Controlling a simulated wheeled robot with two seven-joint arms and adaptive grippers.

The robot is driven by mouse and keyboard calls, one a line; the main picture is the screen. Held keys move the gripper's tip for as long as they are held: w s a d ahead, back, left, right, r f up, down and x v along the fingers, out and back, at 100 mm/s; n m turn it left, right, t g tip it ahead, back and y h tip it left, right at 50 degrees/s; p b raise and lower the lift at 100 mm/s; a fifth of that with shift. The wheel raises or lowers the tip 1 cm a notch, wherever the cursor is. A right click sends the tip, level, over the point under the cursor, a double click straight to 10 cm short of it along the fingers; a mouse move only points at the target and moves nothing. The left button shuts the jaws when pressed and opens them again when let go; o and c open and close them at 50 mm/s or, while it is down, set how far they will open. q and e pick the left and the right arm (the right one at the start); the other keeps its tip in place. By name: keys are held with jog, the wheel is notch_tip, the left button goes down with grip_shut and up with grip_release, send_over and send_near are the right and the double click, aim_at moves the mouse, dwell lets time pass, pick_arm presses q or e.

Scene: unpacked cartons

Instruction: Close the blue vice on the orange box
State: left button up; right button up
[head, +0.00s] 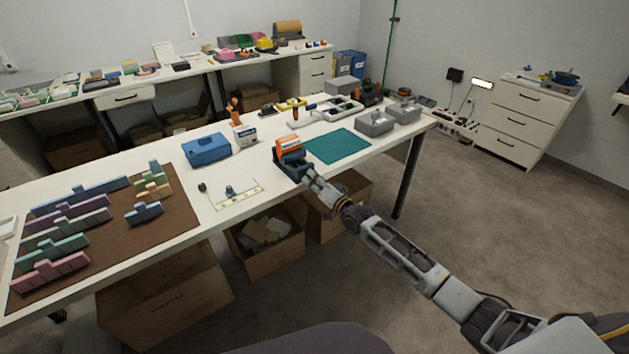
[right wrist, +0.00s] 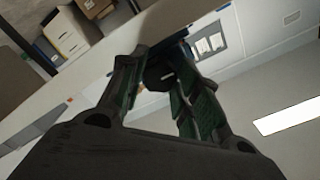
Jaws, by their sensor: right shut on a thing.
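The blue vice (head: 293,167) stands at the front edge of the white table, left of the green mat. The orange box (head: 288,143), with a white band, sits upright in the top of the vice; I cannot tell whether both jaws touch it. My right gripper (head: 309,177) reaches in from the lower right to the vice's near side. In the right wrist view its fingers (right wrist: 163,80) are shut around a dark part at the vice, which looks like its handle. The fingers hide much of that part. My left gripper is not in view.
A teal mat (head: 337,146) lies right of the vice, with grey metal blocks (head: 375,123) beyond it. Open cartons (head: 265,245) stand under the table.

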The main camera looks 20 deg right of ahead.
dwell(0.3)
jog(key=o, duration=1)
jog(key=shift+s+d, duration=0.1)
jog(key=shift+s, duration=0.1)
jog(key=v, duration=1.1)
jog(key=shift+s, duration=0.3)
jog(key=shift+d, duration=0.1)
dwell(0.5)
